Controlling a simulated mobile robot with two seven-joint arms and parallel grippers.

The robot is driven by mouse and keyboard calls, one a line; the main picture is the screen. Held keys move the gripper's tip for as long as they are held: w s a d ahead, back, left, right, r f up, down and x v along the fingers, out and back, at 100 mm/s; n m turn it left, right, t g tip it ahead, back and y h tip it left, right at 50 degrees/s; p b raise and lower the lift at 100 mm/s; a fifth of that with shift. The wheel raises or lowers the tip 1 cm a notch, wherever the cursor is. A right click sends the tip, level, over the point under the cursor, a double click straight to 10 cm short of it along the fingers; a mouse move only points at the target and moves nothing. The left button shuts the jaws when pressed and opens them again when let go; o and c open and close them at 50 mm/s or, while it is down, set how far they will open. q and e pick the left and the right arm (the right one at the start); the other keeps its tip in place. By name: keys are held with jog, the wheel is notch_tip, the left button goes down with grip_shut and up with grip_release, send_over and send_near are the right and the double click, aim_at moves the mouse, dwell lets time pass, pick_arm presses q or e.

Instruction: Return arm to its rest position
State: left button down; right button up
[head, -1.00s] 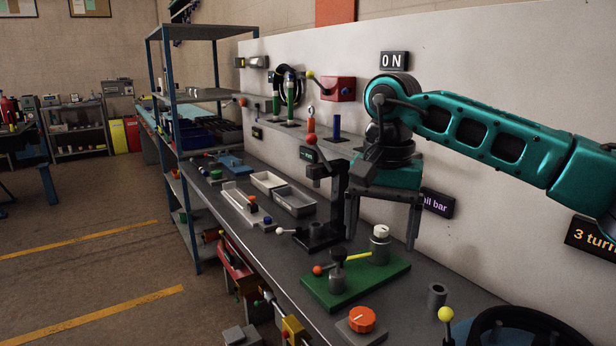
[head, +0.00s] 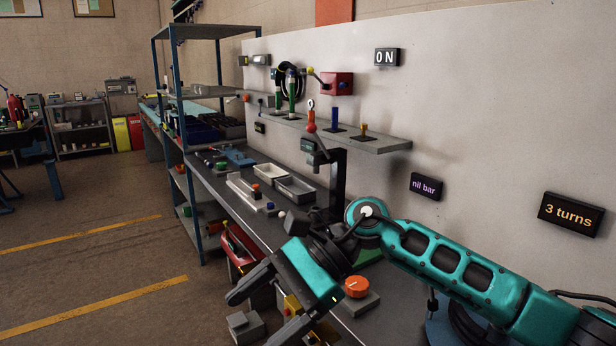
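My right arm comes in from the right, low across the front of the workbench (head: 212,188). My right gripper (head: 254,320) points down and to the left, past the bench's front edge. Its two dark fingers are spread apart, and I see nothing held between them. The gripper and wrist hide part of the bench front, and most of the green plate (head: 368,258) is hidden behind the arm. My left gripper is not in view.
An orange knob (head: 357,286) on a grey block is close beside my wrist. A black stand (head: 338,185) rises behind it. A wall shelf (head: 390,143) carries tools and pegs. A blue shelf rack (head: 203,32) stands farther back.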

jog(key=w+d+f+n+t+b, duration=0.1)
jog(key=d+f+n+t, duration=0.25)
jog(key=n+t, duration=0.45)
jog(key=w+d+f+n+t+y+b, duration=0.1)
jog(key=d+f+n+t, duration=0.2)
jog(key=f+n+t, duration=0.55)
jog(key=w+d+n+t, duration=0.1)
jog(key=d+n+t, duration=0.35)
jog(key=n, duration=0.75)
jog(key=s+d+f+m+h, duration=0.3)
jog(key=d+f+m, duration=0.1)
jog(key=f, duration=0.3)
jog(key=s+d+f+m+g+h, duration=0.1)
jog(key=s+d+f+m+h, duration=0.1)
jog(key=f+m, duration=0.4)
jog(key=shift+s+d+f+m+h+b, duration=0.35)
jog(key=shift+s+d+m+h+b, duration=0.15)
jog(key=shift+d+h, duration=0.45)
jog(key=s+d+f+m+g+h, duration=0.1)
jog(key=s+f, duration=0.1)
jog(key=s, duration=0.1)
jog(key=s+d+f+m+g, duration=0.1)
jog(key=s+d+f+m, duration=0.1)
jog(key=f, duration=0.1)
jog(key=s+d+f+m+g+h, duration=0.1)
jog(key=s+d+f+m+g, duration=0.1)
jog(key=s+f, duration=0.1)
jog(key=shift+s+d+m+h, duration=0.1)
jog(key=shift+s+m+h, duration=0.15)
jog(key=shift+s+h, duration=0.1)
